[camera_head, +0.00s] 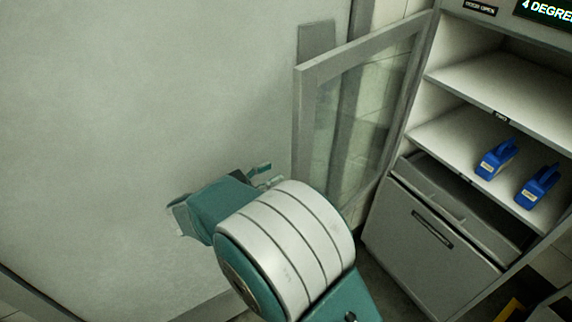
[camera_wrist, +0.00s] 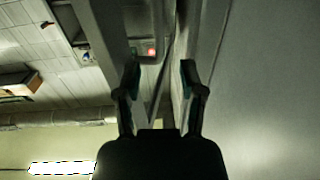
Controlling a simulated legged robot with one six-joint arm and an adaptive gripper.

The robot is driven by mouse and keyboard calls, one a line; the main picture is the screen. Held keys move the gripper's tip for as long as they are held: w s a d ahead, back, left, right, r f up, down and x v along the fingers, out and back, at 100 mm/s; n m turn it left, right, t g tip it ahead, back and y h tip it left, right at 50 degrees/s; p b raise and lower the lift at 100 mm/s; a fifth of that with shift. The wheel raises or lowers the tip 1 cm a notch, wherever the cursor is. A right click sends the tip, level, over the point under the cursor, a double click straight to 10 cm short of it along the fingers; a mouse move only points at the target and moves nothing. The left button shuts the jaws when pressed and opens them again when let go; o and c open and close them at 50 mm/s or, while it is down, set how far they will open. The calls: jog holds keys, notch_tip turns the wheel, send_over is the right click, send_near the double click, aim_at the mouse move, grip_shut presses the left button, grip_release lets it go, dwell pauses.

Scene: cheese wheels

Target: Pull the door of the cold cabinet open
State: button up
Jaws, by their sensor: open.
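The cold cabinet (camera_head: 480,68) stands at the right in the head view, its shelves exposed. Its glass door (camera_head: 361,46), with a grey frame, stands swung out wide to the left of the opening. My gripper (camera_head: 266,175) is left of the door's outer edge, partly hidden behind my own wrist. In the wrist view my gripper (camera_wrist: 160,76) has its two fingers spread apart, with grey upright surfaces close by. I cannot tell whether a finger touches the door. No handle is clearly visible.
Two blue containers (camera_head: 495,158) (camera_head: 538,186) stand on the lower shelf. A closed grey drawer front (camera_head: 425,245) is below. A large plain pale wall (camera_head: 140,100) fills the left. A small red light (camera_wrist: 152,51) shows in the wrist view.

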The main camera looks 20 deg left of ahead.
jog(key=v, duration=0.5)
dwell(0.4)
